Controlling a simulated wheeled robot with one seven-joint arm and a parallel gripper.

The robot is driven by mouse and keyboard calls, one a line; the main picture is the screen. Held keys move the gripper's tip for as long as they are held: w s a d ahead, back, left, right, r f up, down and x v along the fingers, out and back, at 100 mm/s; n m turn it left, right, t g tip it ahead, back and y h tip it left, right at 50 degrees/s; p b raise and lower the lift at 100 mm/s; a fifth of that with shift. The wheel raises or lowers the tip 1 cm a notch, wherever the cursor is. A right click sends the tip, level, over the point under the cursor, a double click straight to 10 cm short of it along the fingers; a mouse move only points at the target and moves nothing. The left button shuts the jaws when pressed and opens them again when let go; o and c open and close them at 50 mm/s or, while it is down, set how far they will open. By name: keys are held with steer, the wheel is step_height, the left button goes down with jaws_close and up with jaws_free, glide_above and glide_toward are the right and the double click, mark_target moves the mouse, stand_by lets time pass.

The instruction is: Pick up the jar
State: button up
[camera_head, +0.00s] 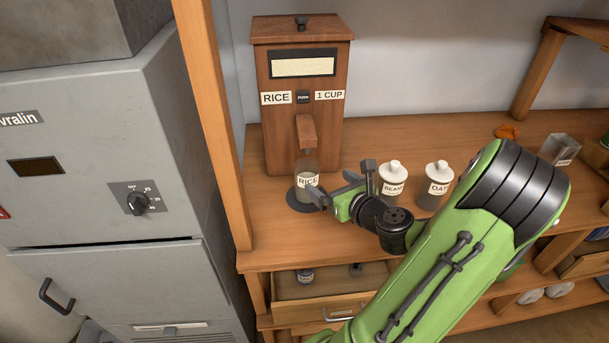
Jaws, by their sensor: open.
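A clear glass jar with a RICE label (307,182) stands upright on a dark round base under the spout of a wooden rice dispenser (302,75). My gripper (338,184) is open, just right of this jar. One finger reaches to the jar's lower right side; I cannot tell whether it touches. The other finger stands up farther right, near the white-lidded BEANS jar (393,182). A similar OATS jar (437,186) stands right of that. My forearm hides part of the counter.
A wooden post (212,120) and a grey metal cabinet (100,150) stand to the left. An open drawer (320,302) lies below the counter. A glass container (560,148) and an orange item (507,131) are at the back right.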

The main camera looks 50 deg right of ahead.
steer(key=x, duration=1.4)
steer(key=shift+a+f, duration=0.25)
steer(key=shift+f, duration=0.05)
steer(key=shift+s, duration=0.2)
steer(key=shift+c, duration=0.5)
steer(key=c, duration=1.3)
steer(key=shift+r, duration=0.45)
steer(key=r, duration=0.1)
steer(key=r+p, duration=0.1)
steer(key=shift+s+a+r, duration=0.1)
steer(key=shift+s+r, duration=0.25)
steer(key=shift+r, duration=0.05)
steer(key=b, duration=1)
glide_toward(306, 158)
steer(key=s+a, duration=0.1)
steer(key=s, duration=0.2)
steer(key=s+a, duration=0.1)
steer(key=s, duration=0.1)
steer(key=s+a+f, duration=0.1)
steer(key=s+a, duration=0.1)
steer(key=s, duration=0.1)
steer(key=shift+s, duration=0.35)
